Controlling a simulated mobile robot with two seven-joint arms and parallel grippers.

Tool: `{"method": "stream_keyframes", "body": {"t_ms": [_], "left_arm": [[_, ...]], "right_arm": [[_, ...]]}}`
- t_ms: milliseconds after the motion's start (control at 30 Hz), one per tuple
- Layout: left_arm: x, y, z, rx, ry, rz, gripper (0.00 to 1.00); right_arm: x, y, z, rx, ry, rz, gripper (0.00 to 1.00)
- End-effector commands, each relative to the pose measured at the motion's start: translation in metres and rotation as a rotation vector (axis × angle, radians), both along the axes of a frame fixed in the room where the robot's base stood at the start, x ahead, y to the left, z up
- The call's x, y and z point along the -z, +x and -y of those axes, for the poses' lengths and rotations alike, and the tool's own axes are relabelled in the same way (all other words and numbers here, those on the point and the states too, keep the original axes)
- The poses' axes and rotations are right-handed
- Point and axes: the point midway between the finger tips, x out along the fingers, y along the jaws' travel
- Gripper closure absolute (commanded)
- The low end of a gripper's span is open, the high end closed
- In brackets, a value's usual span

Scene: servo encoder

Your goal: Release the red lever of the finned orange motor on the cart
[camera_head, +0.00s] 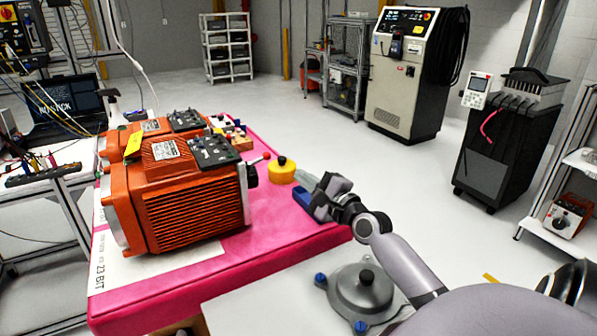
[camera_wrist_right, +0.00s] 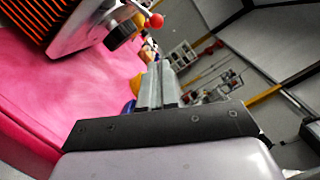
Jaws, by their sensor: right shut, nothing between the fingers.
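The finned orange motor (camera_head: 190,205) lies on the pink-topped cart (camera_head: 275,236), with its dark shaft end facing right. A small red ball, the lever's knob (camera_head: 266,156), shows just beyond that end. In the right wrist view the red knob (camera_wrist_right: 156,20) is beside the motor's dark end fitting (camera_wrist_right: 121,33), near the top; the lever's arm is mostly hidden. My right gripper (camera_head: 303,177) is right of the motor and apart from it, over the cart's right edge. Its fingers (camera_wrist_right: 157,82) are together and empty, below the knob in the wrist view. My left gripper is not in view.
A second orange motor (camera_head: 113,146) stands behind the first. A yellow round part (camera_head: 282,172) and a blue item (camera_head: 303,198) are close to my right gripper. A grey flanged part (camera_head: 362,291) is on the white surface in front. Open floor is to the right.

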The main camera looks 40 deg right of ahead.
Motion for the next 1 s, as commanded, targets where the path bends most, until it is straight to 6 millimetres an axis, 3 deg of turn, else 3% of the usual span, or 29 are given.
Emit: {"method": "stream_keyframes", "body": {"t_ms": [200, 400, 1000], "left_arm": [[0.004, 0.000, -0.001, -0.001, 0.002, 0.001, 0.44], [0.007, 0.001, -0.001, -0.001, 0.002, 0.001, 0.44], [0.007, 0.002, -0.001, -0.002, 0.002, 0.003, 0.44]], "right_arm": [[0.006, -0.035, -0.002, 0.001, -0.001, -0.003, 1.00], [0.008, -0.055, -0.003, 0.002, -0.002, -0.002, 1.00], [0.007, -0.062, -0.004, 0.001, -0.001, 0.000, 1.00]]}}
